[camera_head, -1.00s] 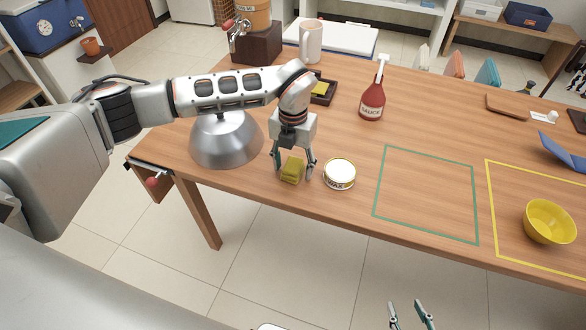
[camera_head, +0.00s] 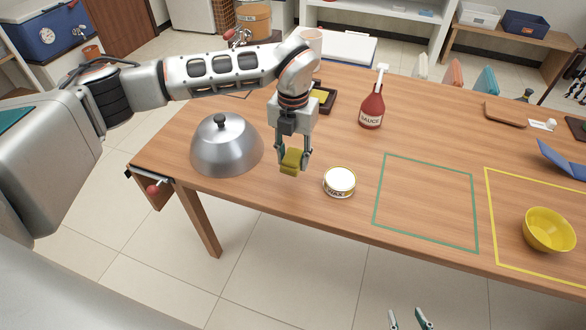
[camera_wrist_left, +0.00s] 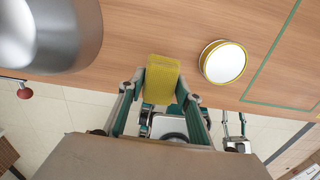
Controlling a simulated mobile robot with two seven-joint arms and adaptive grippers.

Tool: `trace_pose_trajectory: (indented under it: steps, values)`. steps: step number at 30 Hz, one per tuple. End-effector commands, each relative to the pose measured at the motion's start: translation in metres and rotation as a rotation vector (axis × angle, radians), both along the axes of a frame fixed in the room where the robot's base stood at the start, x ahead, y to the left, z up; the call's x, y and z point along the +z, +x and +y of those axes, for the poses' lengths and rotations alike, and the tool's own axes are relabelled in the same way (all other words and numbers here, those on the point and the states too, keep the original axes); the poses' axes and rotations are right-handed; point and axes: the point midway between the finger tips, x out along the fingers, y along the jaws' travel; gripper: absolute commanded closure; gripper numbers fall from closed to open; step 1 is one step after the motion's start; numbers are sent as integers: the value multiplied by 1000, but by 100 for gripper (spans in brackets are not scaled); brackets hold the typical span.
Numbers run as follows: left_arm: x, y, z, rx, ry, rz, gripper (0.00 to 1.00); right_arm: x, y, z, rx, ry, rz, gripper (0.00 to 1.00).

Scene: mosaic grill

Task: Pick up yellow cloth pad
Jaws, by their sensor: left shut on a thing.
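The yellow cloth pad (camera_head: 292,161) is a small olive-yellow block, held between the fingers of my left gripper (camera_head: 293,165). The gripper is shut on it, and the pad appears raised above the wooden table near its front edge. In the left wrist view the pad (camera_wrist_left: 162,80) stands between the two fingertips of the left gripper (camera_wrist_left: 161,92). My right gripper (camera_head: 410,318) shows only its fingertips at the bottom of the head view; they are spread apart with nothing between them.
A round wax tin (camera_head: 340,181) stands just right of the pad. A metal dome lid (camera_head: 226,146) stands to the left. A red sauce bottle (camera_head: 372,105) is behind. A green outlined square (camera_head: 383,190) is empty; a yellow bowl (camera_head: 549,231) sits inside a yellow outline (camera_head: 489,216).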

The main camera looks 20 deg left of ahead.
Motion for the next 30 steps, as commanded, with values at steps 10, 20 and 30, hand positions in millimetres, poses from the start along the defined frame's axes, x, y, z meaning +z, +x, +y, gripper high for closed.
trace_pose_trajectory:
  steps: [10,20,30]
  values:
    - [95,1,0,0,1,-5,84,6,2,1,0,1,-5,60]
    - [131,0,0,0,0,0,84,11,4,1,0,3,-13,60]
    - [133,0,0,-1,0,1,69,10,4,1,0,3,-12,60]
